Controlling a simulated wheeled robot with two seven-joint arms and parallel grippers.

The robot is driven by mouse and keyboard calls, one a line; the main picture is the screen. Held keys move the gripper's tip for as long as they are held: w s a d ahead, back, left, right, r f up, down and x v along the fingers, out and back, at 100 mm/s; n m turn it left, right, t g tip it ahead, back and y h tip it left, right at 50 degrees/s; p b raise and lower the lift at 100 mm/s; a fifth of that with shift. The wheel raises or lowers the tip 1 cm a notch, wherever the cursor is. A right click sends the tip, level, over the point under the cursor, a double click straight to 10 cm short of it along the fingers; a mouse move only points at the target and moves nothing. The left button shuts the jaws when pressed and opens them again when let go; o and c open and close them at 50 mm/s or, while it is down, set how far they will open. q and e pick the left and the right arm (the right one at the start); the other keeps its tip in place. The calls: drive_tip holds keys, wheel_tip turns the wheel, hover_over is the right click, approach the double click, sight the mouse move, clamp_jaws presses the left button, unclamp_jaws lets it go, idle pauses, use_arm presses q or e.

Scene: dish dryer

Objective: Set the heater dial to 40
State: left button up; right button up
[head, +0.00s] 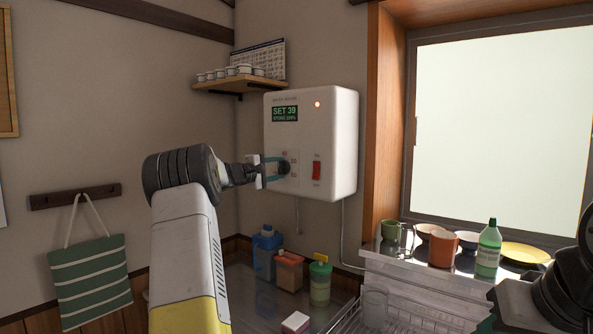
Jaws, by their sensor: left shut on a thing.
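The white heater box (340,140) hangs on the wall at the middle of the head view. Its green display (285,114) reads SET 39, with a smaller line below that is hard to read. The dark dial (284,167) sits on the lower left of the front face, with small red marks beside it. My left gripper (279,168) is shut on the dial, with its teal fingers around it. A red switch (317,171) is to the right of the dial, and an orange light (317,104) glows above. My right arm shows dark at the lower right edge; its gripper's fingers cannot be made out.
A small shelf (225,85) with cups is left of the heater. Containers, including a blue one (266,252) and a green one (320,284), stand on the counter below. Mugs, a green bottle (489,248) and a yellow plate (526,252) line the window sill.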

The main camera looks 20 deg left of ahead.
use_arm(q)
drive_tip(key=shift+f+m, duration=0.1)
drive_tip(key=shift+m, duration=0.3)
drive_tip(key=o, duration=1.4)
drive_tip(key=shift+c, duration=0.2)
drive_tip(key=shift+s, duration=0.1)
drive_tip(key=v, duration=0.7)
drive_tip(key=shift+s+a, duration=0.15)
drive_tip(key=shift+s, duration=0.2)
